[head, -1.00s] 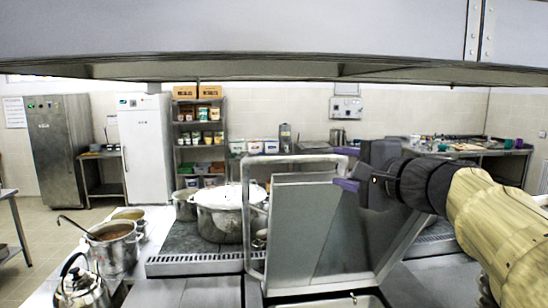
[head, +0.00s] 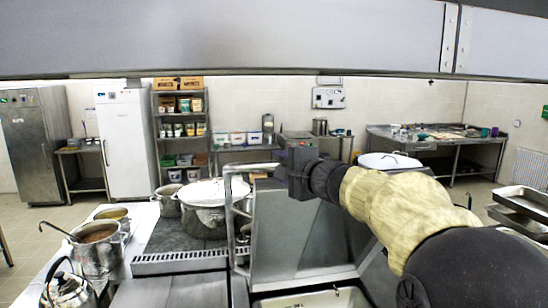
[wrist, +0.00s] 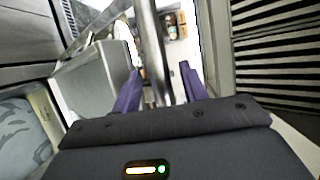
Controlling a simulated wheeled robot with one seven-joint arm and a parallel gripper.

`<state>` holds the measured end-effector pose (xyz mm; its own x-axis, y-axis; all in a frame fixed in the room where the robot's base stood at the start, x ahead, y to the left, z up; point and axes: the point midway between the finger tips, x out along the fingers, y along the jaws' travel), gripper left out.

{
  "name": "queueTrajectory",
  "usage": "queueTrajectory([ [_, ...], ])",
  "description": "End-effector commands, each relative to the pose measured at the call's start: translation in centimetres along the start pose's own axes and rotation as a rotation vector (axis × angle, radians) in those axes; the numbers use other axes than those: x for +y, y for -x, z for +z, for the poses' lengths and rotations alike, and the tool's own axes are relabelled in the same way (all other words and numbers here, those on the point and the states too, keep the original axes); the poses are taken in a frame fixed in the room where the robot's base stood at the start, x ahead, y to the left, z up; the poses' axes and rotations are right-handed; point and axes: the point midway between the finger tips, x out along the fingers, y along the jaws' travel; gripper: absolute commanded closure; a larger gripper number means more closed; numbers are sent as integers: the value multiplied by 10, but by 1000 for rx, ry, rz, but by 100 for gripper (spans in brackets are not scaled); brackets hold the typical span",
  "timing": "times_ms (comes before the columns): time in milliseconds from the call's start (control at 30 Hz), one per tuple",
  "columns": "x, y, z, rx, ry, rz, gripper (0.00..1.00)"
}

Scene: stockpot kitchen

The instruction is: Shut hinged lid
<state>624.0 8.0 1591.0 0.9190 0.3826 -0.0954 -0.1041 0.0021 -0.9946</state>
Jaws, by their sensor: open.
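The hinged lid (head: 300,240) is a grey metal panel standing raised over an open pan (head: 345,297) in the head view. A tubular handle bar (head: 228,215) stands along its left side and bends at the top. My gripper (head: 283,165) is at the lid's upper edge, near the bar's top end; my arm hides part of the lid. In the wrist view, the two purple fingers of my gripper (wrist: 160,88) are apart. A metal bar (wrist: 152,45) runs between them, with gaps visible at the sides. I cannot tell whether a finger touches it.
A large lidded stockpot (head: 205,215) stands left of the lid. Open pots (head: 97,250) and a kettle (head: 68,290) are farther left. A metal hood (head: 220,40) hangs across the top. Metal trays (head: 520,210) are at the right.

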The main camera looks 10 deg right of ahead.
Motion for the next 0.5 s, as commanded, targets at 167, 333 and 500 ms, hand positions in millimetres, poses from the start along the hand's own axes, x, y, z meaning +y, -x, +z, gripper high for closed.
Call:
queueTrajectory([
  [167,-2,-24,0,-1,-1,1,57],
  [333,0,-30,0,-1,-1,-1,57],
  [500,0,-30,0,-1,0,-1,57],
])
